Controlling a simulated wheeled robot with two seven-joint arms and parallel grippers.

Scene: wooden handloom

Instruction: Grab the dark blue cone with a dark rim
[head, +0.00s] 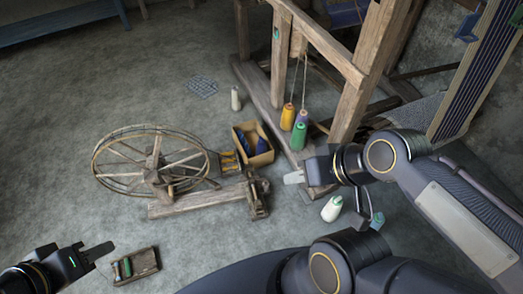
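A dark blue cone (262,145) lies in an open cardboard box on the floor near the middle of the head view. Another dark blue shape (243,142) is beside it in the box; I cannot make out a rim on either. A blue cone (302,116) also stands partly hidden behind the green cone by the loom. My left gripper (98,251) is at the lower left, far from the box. Whether either is open is unclear from this angle.
A wooden spinning wheel (157,165) stands left of the box. Yellow (288,117) and green (299,136) cones stand by the loom post (355,95). A small wooden tray (147,262) lies near my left gripper.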

